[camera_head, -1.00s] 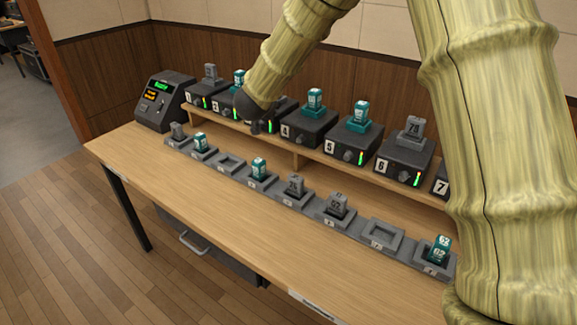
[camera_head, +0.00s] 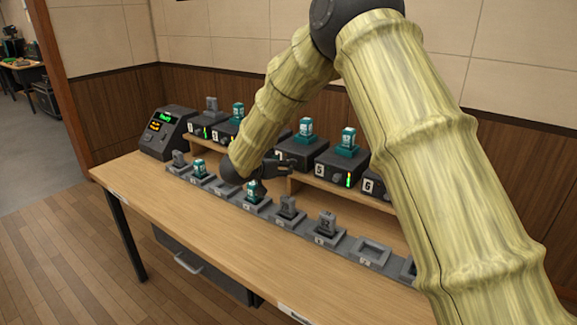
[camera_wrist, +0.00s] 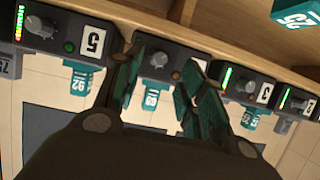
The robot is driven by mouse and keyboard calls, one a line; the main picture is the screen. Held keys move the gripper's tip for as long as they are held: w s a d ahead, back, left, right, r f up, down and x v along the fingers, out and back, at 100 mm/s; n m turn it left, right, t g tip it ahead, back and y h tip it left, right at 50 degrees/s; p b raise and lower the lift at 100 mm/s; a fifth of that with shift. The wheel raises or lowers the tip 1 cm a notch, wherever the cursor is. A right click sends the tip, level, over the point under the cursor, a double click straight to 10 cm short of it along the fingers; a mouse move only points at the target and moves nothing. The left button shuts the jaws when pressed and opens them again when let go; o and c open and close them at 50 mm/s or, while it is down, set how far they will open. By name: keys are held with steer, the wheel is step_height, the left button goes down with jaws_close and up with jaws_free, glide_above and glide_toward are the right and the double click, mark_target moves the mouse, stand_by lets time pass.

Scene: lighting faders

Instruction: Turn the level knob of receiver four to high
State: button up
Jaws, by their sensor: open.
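Receiver four (camera_head: 305,158) is a dark box on the raised shelf with a teal pack standing on it. In the head view my gripper (camera_head: 288,164) is at its front and hides its knob. In the wrist view, which is upside down, receiver four (camera_wrist: 176,48) lies between the boxes marked 5 and 3. Its grey round level knob (camera_wrist: 160,60) shows between the two spread fingers of my gripper (camera_wrist: 163,66). My gripper is open around the knob, and I cannot tell whether a finger touches it. The fingers hide the number label and level bar.
Receiver five (camera_head: 341,166) stands to the right and receiver two (camera_head: 225,131) to the left. Below the shelf, a row of grey cradles holds several packs, including a teal one (camera_head: 254,194) just under my wrist. The front of the table (camera_head: 215,225) is clear.

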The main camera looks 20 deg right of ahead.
steer(key=shift+x, duration=2.3)
steer(key=shift+c, duration=0.5)
jaws_close()
